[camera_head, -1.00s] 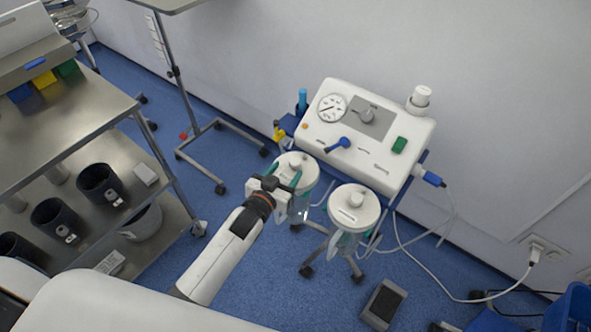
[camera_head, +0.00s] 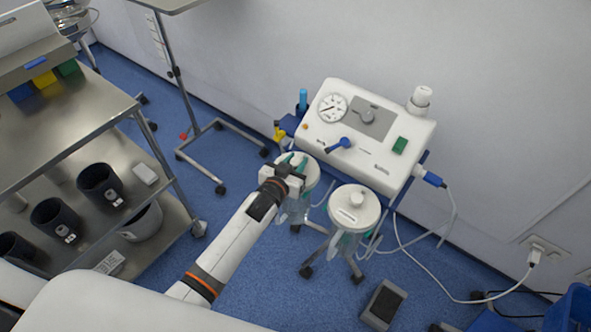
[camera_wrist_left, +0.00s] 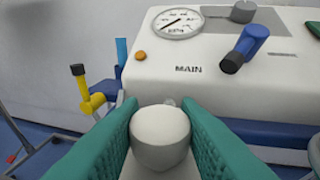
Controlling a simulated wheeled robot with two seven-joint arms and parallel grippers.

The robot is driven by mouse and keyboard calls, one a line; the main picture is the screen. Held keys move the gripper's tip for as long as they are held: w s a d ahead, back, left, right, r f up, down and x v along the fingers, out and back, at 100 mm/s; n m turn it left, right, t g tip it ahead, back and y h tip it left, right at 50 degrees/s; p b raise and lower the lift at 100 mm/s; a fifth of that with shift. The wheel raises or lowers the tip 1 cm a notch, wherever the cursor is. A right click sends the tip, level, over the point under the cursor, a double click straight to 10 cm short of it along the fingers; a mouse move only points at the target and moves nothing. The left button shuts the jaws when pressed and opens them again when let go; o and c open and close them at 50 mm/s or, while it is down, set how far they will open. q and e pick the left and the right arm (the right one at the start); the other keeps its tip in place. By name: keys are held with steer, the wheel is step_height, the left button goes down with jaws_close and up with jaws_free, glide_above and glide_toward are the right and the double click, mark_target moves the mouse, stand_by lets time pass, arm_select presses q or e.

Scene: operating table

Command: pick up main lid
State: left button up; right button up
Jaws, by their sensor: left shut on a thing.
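The main lid (camera_head: 312,172) is white and round and sits at the left canister below the suction unit. My left gripper (camera_head: 296,162) reaches over it from the lower left and covers much of it. In the left wrist view, its teal fingers are shut on the lid's white round knob (camera_wrist_left: 160,138), one finger on each side. I cannot tell whether the lid is raised off its canister. My right gripper is not in view.
The suction unit (camera_head: 365,130) with a gauge and the label MAIN stands right behind the lid. A second lidded canister (camera_head: 354,207) is to the right. A yellow valve (camera_wrist_left: 88,93) is near on the left. A metal cart (camera_head: 60,135) stands at left.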

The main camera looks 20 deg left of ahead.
mark_target(295, 161)
arm_select(q)
step_height(295, 161, up, 10)
steer(key=shift+r+p, duration=0.1)
steer(key=shift+p, duration=0.7)
